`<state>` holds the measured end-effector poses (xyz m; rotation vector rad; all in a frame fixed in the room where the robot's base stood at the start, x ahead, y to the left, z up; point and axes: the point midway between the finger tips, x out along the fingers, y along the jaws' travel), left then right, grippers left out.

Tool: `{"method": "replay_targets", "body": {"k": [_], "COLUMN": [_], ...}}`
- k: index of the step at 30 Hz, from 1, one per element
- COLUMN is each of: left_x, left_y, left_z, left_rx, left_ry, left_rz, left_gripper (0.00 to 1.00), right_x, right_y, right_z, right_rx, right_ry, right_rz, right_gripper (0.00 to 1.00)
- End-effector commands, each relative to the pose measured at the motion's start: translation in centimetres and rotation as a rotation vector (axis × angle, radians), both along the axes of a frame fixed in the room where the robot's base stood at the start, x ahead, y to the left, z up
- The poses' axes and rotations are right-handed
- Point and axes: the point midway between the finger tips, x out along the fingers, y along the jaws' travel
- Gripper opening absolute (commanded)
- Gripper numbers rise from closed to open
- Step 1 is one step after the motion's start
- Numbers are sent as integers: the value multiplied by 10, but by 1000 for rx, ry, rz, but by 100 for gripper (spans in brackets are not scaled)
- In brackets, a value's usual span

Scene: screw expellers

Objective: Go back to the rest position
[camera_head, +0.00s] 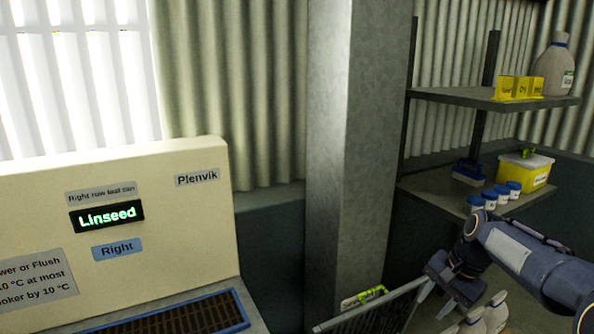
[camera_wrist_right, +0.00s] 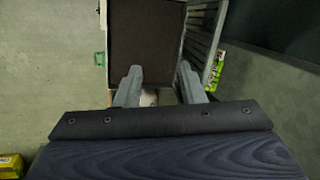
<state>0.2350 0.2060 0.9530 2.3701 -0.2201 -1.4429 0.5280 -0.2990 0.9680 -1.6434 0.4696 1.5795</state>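My right gripper (camera_head: 436,296) hangs at the lower right of the head view, pointing down, with its arm coming in from the right edge. In the right wrist view its two fingers (camera_wrist_right: 158,88) stand apart with a clear gap and nothing held between them. A dark-bottomed crate or tray (camera_wrist_right: 144,45) lies beyond the fingertips. My left gripper is in neither view.
A cream machine panel (camera_head: 150,235) with a lit "Linseed" display (camera_head: 107,216) stands at left. A grey pillar (camera_head: 345,140) rises in the middle.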

Motion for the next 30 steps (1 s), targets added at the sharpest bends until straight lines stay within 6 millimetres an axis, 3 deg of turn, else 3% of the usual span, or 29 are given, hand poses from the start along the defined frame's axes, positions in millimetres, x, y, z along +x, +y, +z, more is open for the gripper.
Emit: {"method": "replay_targets", "body": {"k": [1,6,11,15,21,30], "left_x": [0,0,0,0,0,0], "left_y": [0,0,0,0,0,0], "left_z": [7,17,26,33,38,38], "left_rx": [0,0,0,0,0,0], "left_ry": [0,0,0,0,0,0], "left_rz": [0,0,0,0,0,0], "left_gripper": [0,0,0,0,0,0], "right_x": [-26,-109,-188,-244,-286,-293], "right_y": [1,20,48,71,90,93], "right_z": [22,56,65,53,30,23], "right_rx": [20,40,5,-60,-136,-152], "right_ry": [-45,-194,-337,-440,-515,-526], "right_rz": [35,194,358,484,589,612], "right_gripper": [36,36,36,36,36,36]}}
